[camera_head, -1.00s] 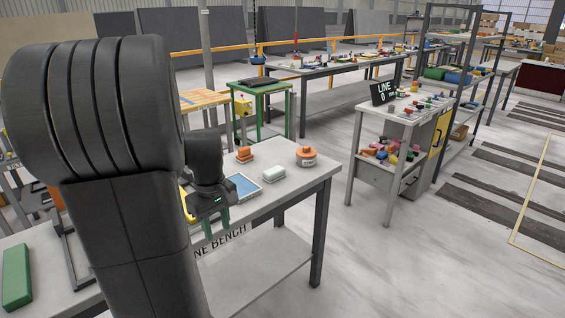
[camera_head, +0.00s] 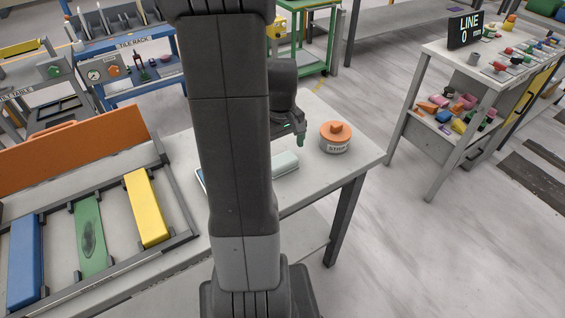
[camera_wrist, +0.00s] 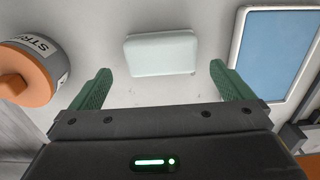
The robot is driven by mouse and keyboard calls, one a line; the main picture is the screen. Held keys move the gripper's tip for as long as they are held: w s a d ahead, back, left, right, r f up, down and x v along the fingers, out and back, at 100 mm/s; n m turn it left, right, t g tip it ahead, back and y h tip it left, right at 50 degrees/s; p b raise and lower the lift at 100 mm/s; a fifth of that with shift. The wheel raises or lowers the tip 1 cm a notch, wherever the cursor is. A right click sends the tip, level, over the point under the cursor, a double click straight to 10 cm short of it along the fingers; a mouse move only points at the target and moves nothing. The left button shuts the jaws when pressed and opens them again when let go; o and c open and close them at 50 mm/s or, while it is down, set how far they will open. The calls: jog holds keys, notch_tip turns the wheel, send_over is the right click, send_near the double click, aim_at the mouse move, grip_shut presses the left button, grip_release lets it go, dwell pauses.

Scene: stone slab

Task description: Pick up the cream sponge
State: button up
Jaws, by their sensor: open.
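A pale, slightly greenish-white block with rounded corners, which I take for the cream sponge (camera_head: 286,163), lies flat on the grey bench top. It also shows in the wrist view (camera_wrist: 162,53), its long side running across the picture. My gripper (camera_wrist: 160,74) is open, its two green fingers apart with nothing between them. The sponge shows just beyond the fingertips, between their lines. In the head view my gripper (camera_head: 300,140) is above the bench beside the sponge, and my arm hides part of the scene.
An orange-topped round tub (camera_head: 336,138) stands right of the sponge in the head view. A blue-faced, white-rimmed panel (camera_wrist: 274,52) lies on the other side in the wrist view. A rack (camera_head: 183,222) with blue, green and yellow bars is at left. Bare bench surrounds the sponge.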

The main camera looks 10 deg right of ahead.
aim_at(281, 159)
jog(key=shift+s+f, duration=0.2)
jog(key=shift+f, duration=2.4)
jog(key=shift+c, duration=0.4)
jog(key=c, duration=0.9)
notch_tip(281, 159, up, 10)
jog(key=shift+r, duration=0.1)
